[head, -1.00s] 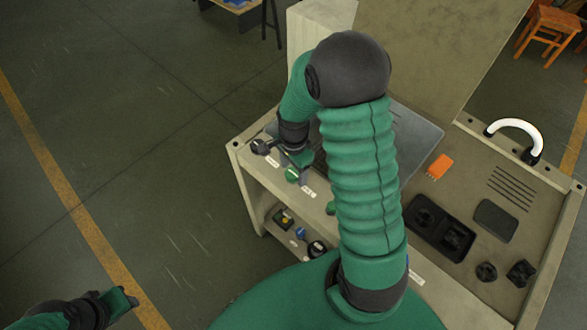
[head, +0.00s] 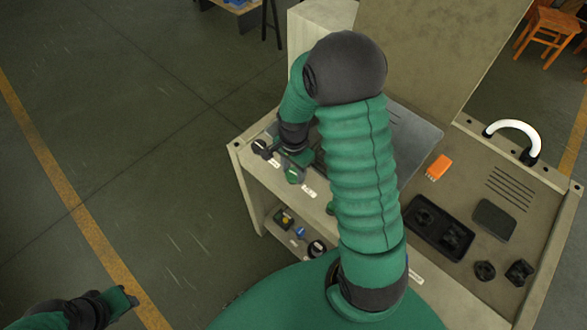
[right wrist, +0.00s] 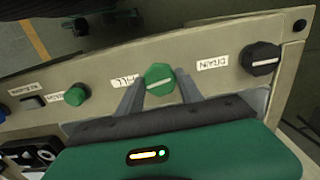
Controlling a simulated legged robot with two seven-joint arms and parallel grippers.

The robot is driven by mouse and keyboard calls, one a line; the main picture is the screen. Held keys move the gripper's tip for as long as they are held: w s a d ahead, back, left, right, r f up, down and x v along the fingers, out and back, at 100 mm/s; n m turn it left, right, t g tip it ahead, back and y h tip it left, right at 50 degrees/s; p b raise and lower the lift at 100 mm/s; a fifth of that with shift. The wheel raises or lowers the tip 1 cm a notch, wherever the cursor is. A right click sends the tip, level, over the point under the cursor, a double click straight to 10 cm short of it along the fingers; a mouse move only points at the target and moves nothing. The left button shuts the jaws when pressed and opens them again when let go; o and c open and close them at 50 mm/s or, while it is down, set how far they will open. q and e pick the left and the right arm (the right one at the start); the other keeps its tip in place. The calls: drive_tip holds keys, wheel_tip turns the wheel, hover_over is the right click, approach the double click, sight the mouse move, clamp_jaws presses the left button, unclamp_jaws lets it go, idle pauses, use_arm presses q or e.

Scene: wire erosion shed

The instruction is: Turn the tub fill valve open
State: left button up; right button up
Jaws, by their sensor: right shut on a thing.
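The tub fill valve is a green knob (right wrist: 160,80) with a white pointer line, on the front strip of the bench. Its label is partly hidden by a finger. The pointer lies slightly tilted from horizontal in the right wrist view. My right gripper (right wrist: 160,88) has a finger on each side of the knob and is shut on it. In the head view the knob (head: 294,176) is partly covered by my right gripper (head: 296,164). My left gripper (head: 130,298) is at the lower left, away from the bench; its jaw opening is unclear.
A black knob (right wrist: 260,58) labelled DRAIN is beside the fill knob. Open floor is at left.

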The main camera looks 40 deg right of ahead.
drive_tip(key=n+p, duration=0.1)
drive_tip(key=n, duration=0.2)
drive_tip(key=shift+w+r+n, duration=0.1)
drive_tip(key=shift+r+n, duration=0.05)
drive_tip(key=shift+n, duration=0.15)
drive_tip(key=n+p, duration=0.1)
drive_tip(key=n, duration=0.3)
drive_tip(key=shift+d+n+p, duration=0.1)
drive_tip(key=shift+n+p, duration=0.2)
drive_tip(key=shift+p, duration=0.1)
drive_tip(key=n+p, duration=0.1)
drive_tip(key=n, duration=0.3)
drive_tip(key=shift+w+n+p, duration=0.1)
drive_tip(key=shift+n+p, duration=0.65)
drive_tip(key=shift+n, duration=1.15)
drive_tip(key=o, duration=1.1)
drive_tip(key=shift+c, duration=0.2)
drive_tip(key=o, duration=0.3)
